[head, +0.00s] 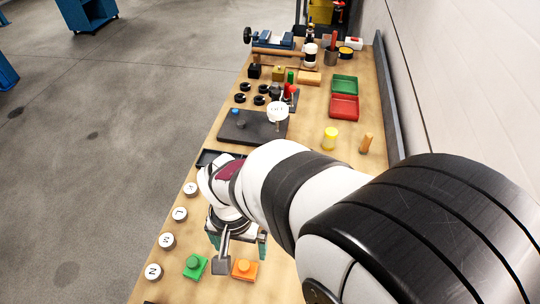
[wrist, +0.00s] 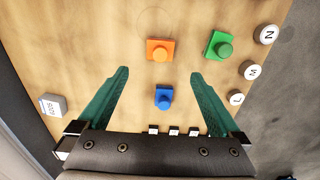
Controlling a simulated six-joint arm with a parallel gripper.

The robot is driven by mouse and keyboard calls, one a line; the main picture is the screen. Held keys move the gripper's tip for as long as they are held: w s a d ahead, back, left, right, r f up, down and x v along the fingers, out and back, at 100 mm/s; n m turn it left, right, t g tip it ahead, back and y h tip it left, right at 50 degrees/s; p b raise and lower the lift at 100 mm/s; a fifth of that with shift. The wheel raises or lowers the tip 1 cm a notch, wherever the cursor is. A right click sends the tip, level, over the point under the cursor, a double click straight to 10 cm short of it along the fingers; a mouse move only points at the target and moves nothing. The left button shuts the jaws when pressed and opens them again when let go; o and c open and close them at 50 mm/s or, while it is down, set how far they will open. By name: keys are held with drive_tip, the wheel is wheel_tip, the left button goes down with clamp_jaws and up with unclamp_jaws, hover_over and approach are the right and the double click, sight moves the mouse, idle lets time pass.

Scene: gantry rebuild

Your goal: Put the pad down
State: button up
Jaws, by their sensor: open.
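Three small square pads with round knobs show in the wrist view: an orange pad (wrist: 160,50), a green pad (wrist: 219,45) and a blue pad (wrist: 164,97). All appear to lie on the wooden bench. I cannot tell which is the task's pad. My gripper (wrist: 158,80) is open, its teal fingers spread wide, with nothing touching them. The blue pad shows between the fingers; the orange one is just past the tips. In the head view the green pad (head: 195,267) and orange pad (head: 244,268) lie by my gripper (head: 237,245); the blue pad is hidden there.
White lettered discs (head: 167,240) line the bench's left edge. A white block (wrist: 53,105) stands left of the fingers in the wrist view. Farther up the bench are a dark plate (head: 245,133), a yellow cylinder (head: 330,138), a red tray (head: 344,106) and a green tray (head: 345,85).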

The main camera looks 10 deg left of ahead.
drive_tip(key=s+d+r+m, duration=0.25)
drive_tip(key=d+r, duration=0.35)
drive_tip(key=d, duration=0.5)
drive_tip(key=s+d+r+m+y, duration=0.1)
drive_tip(key=s+d+r+m, duration=0.2)
drive_tip(key=s+d, duration=0.4)
drive_tip(key=shift+y, duration=0.4)
